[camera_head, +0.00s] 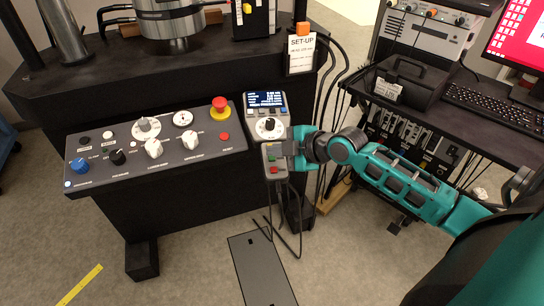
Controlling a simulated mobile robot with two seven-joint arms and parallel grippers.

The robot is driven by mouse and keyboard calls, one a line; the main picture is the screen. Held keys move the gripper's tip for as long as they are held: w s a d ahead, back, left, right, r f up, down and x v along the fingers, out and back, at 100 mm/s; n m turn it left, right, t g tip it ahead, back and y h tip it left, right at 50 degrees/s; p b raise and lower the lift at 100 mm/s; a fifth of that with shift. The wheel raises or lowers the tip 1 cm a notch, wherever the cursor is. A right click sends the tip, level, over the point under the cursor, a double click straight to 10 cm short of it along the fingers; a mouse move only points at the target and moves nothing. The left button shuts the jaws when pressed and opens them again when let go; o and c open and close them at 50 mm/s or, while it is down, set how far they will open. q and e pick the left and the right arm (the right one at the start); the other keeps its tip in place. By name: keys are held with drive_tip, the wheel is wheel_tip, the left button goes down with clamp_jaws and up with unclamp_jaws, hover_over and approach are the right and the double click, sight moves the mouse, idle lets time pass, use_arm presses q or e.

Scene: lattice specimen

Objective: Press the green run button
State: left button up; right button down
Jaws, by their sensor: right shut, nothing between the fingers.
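A small grey button box (272,150) hangs just below a control unit with a lit blue display (265,100). On the box I see a green button (271,158) and a red button (274,170) below it. My right gripper (287,148) comes in from the right, with its fingers shut and empty at the right edge of the box. The fingertips are close beside the green button; I cannot tell whether they touch the box. My left gripper is not in view.
A sloped control panel (215,146) with knobs and a red emergency stop (219,104) lies to the left. A SET-UP sign (300,53) stands behind. Black cables hang below the box. A dark desk with a keyboard (500,108) stands at right.

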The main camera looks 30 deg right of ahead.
drive_tip(key=shift+w+f+b, duration=0.1)
drive_tip(key=shift+f+b, duration=0.2)
drive_tip(key=shift+f, duration=0.15)
drive_tip(key=shift+w+f+b, duration=0.1)
drive_tip(key=shift+f+b, duration=0.2)
drive_tip(key=shift+f, duration=0.05)
idle(0.6)
drive_tip(key=shift+r, duration=0.15)
drive_tip(key=shift+s+r+p, duration=0.2)
drive_tip(key=shift+r+p, duration=0.4)
drive_tip(key=shift+p, duration=0.35)
drive_tip(key=shift+r, duration=0.1)
drive_tip(key=r+p, duration=0.2)
drive_tip(key=s+r+p, duration=0.1)
drive_tip(key=r+p, duration=0.1)
drive_tip(key=p, duration=0.1)
drive_tip(key=shift+s+a+r, duration=0.15)
drive_tip(key=shift+r, duration=0.2)
drive_tip(key=shift+f, duration=0.1)
idle(0.6)
